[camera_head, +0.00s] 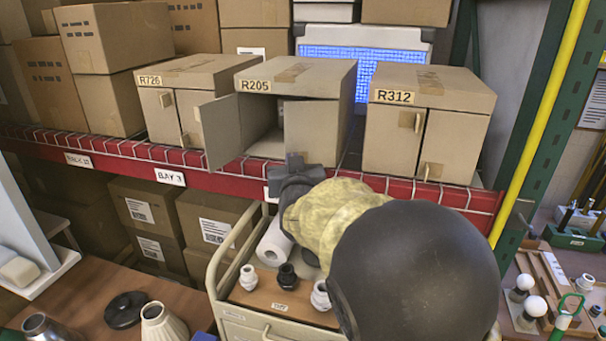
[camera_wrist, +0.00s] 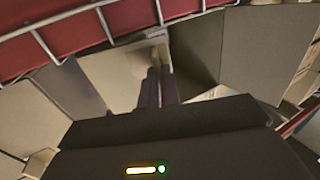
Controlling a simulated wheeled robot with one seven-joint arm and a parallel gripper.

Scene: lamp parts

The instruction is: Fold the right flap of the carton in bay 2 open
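The carton marked R205 (camera_head: 305,75) stands on the red-edged shelf between two other cartons. Its left flap (camera_head: 222,130) is swung open to the left, showing part of the inside. Its right flap (camera_head: 312,128) covers the right part of the front and looks closed. The flap also shows as a pale panel in the wrist view (camera_wrist: 112,75), with a small tab near its upper right. My gripper (camera_head: 293,165) is low in front of this flap. Its two dark fingers (camera_wrist: 160,78) are close together near the tab. I cannot tell whether they grip it.
Carton R726 (camera_head: 192,75) is on the left and carton R312 (camera_head: 435,88) on the right, both with flaps closed. A wire lip (camera_wrist: 100,20) runs along the shelf's red front edge. A cart (camera_head: 262,315) with lamp parts stands below my arm.

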